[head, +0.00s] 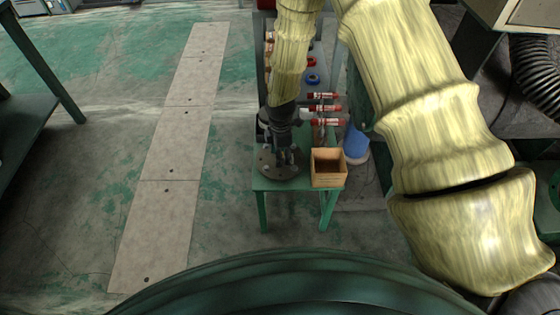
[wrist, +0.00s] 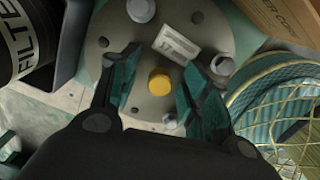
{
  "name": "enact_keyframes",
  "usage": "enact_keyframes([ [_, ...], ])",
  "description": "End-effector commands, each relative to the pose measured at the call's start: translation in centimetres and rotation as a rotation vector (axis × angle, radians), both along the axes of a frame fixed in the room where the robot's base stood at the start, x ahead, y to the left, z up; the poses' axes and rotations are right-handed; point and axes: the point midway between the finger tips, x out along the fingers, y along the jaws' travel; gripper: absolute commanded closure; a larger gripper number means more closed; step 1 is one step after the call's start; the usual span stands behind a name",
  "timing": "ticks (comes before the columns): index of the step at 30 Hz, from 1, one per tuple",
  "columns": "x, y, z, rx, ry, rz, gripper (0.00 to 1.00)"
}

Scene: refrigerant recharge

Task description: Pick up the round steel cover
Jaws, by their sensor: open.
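The round steel cover (wrist: 150,25) is a grey disc with several bolt heads and holes, a small white label (wrist: 177,43) and a yellow knob (wrist: 159,82) near its middle. In the head view the cover (head: 266,168) lies at the near end of the green table, partly hidden by my gripper (head: 287,157). In the wrist view my gripper (wrist: 163,62) is open, its two fingers on either side of the yellow knob with gaps to it. I cannot tell its exact height above the cover.
An open wooden box (head: 328,181) stands right of the cover on the green table (head: 290,186). Red-labelled cylinders (head: 323,108) and a blue ring (head: 312,79) lie farther back. The wrist view shows a black filter canister (wrist: 28,35) at left and a netted teal cylinder (wrist: 262,105) at right.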

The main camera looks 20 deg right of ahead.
Motion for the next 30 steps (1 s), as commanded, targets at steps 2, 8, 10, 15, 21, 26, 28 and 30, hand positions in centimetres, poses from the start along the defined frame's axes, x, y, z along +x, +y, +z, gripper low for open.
enact_keyframes([
  [2,0.0,0.0,0.1,0.0,-0.001,0.0,0.53],
  [8,0.0,0.0,0.0,0.0,0.0,0.0,0.72],
  [10,0.0,0.0,0.0,0.0,0.0,0.0,0.84],
  [15,0.0,0.0,0.0,0.0,0.0,0.0,1.0],
  [21,0.1,0.0,0.1,0.0,-0.001,0.0,1.0],
  [26,0.1,0.0,0.3,0.0,-0.002,0.0,1.0],
  [28,0.1,0.0,0.7,0.0,-0.002,0.0,1.0],
  [30,0.1,0.0,1.2,0.0,-0.002,0.0,1.0],
])
